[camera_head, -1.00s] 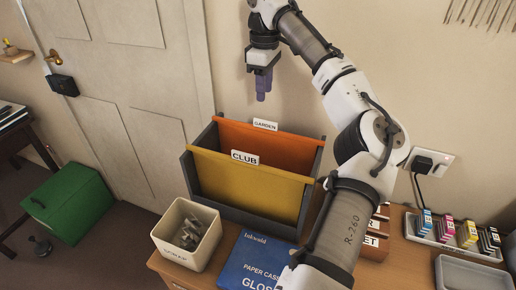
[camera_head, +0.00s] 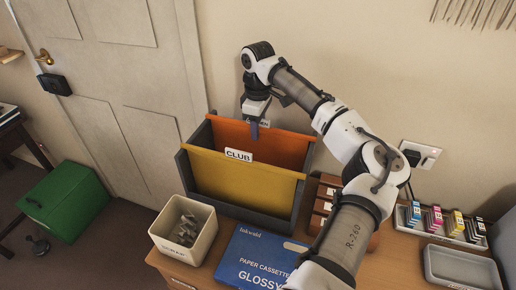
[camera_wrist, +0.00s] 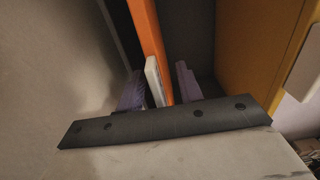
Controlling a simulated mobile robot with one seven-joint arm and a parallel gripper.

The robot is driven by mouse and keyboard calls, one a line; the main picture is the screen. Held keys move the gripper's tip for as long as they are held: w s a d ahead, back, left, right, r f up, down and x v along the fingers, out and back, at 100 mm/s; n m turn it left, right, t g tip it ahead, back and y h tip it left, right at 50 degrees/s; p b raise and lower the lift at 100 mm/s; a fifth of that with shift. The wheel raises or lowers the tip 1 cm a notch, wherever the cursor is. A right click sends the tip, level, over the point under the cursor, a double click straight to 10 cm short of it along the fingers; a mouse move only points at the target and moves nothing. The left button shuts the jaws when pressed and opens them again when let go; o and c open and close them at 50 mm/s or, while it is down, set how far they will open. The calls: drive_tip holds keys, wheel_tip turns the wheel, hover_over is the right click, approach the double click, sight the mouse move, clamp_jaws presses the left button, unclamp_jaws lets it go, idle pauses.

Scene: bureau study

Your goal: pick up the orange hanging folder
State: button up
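The orange hanging folder (camera_head: 229,133) hangs at the back of a dark grey open file box (camera_head: 264,222), behind a yellow folder (camera_head: 245,184) labelled CLUB. My gripper (camera_head: 254,131) is over the orange folder's top edge, pointing down at its white tab. In the wrist view the orange folder (camera_wrist: 148,30) and its white tab (camera_wrist: 155,82) stand between the two purple fingers of my gripper (camera_wrist: 159,80). A gap shows between the folder and the right finger, so the fingers are open. The fingertips' depth beside the folder is hard to tell.
On the desk are a beige bin (camera_head: 184,229) of small items, a blue paper box (camera_head: 258,259), brown drawers (camera_head: 322,205) right of the file box, ink cartridges (camera_head: 436,219) and a grey tray (camera_head: 461,268). The wall is close behind the file box.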

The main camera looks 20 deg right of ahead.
drive_tip(key=shift+f, duration=0.2)
clamp_jaws()
drive_tip(key=shift+r, duration=0.2)
wheel_tip(320, 180, up, 28)
drive_tip(key=p, duration=0.1)
drive_tip(key=shift+f, duration=0.15)
idle(0.7)
idle(0.3)
